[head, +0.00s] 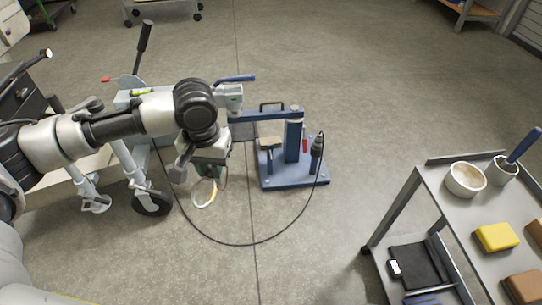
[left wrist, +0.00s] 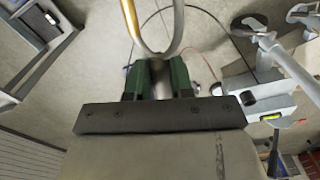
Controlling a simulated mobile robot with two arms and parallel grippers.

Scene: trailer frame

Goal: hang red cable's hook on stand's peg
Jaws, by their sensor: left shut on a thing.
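My left gripper (head: 207,172) is shut on a pale metal hook (head: 205,194), which shows below the fingers as a rounded loop. In the left wrist view the green fingers (left wrist: 157,78) close at the bottom of the hook's curved metal bar (left wrist: 152,45). A thin reddish cable (left wrist: 207,58) runs behind the fingers there. The blue stand (head: 293,142), with a flat base and upright column, is to the right of the gripper, apart from it. I cannot make out its peg clearly. My right gripper is not in view.
A black cable (head: 245,244) loops over the floor to a dark tool (head: 318,148) at the stand. A grey trailer frame with a jack wheel (head: 153,204) stands left. A grey cart (head: 430,185) with bowls and a yellow block (head: 497,237) is at right. The floor behind the stand is clear.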

